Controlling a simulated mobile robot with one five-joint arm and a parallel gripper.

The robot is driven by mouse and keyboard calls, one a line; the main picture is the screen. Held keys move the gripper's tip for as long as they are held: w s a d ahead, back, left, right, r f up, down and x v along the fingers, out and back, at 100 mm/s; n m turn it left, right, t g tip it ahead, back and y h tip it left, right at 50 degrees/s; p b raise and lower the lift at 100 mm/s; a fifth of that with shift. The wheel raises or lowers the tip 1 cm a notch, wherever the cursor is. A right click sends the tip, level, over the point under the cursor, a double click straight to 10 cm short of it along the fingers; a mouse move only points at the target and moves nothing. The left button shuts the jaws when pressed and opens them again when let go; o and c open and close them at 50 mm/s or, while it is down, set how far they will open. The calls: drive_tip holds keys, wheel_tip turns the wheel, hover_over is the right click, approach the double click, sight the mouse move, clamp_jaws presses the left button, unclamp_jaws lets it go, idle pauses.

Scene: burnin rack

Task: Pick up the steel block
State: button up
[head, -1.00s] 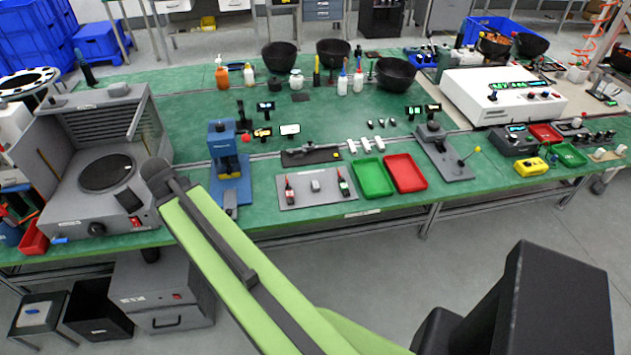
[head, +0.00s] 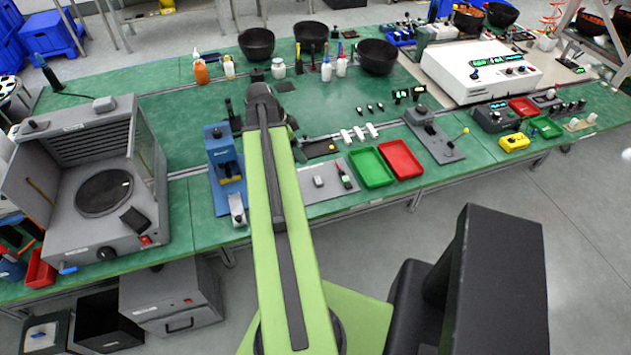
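A small light-grey block (head: 318,181), which looks like the steel block, lies on a grey mat (head: 327,194) on the green bench. A dark probe-like item with a green label (head: 345,174) lies to its right on the mat. My green arm reaches over the bench and covers the left part of the mat. The arm's dark end is left of and beyond the block in the picture. My gripper's fingers cannot be made out; the arm hides them. Nothing is seen touching the block.
Green (head: 371,168) and red (head: 401,159) trays sit right of the mat. A blue press (head: 224,165) stands left of my arm, with a grey heater box (head: 105,190) further left. Small white parts (head: 359,132) lie beyond the mat. The bench's middle has free room.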

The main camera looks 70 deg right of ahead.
drive_tip(key=b, duration=1.1)
hover_over(318, 180)
drive_tip(key=w, duration=0.2)
drive_tip(key=f, duration=1.1)
drive_tip(key=shift+a+f, duration=0.15)
drive_tip(key=shift+a, duration=0.25)
drive_tip(key=shift+s, duration=0.15)
drive_tip(key=b+x, duration=0.3)
drive_tip(key=a+b+x, duration=0.1)
drive_tip(key=shift+d+f, duration=0.15)
drive_tip(key=shift+f, duration=0.35)
drive_tip(key=shift+d+f+b, duration=0.1)
drive_tip(key=shift+f+b, duration=0.15)
drive_tip(key=shift+b, duration=0.2)
drive_tip(key=shift+r, duration=0.2)
clamp_jaws()
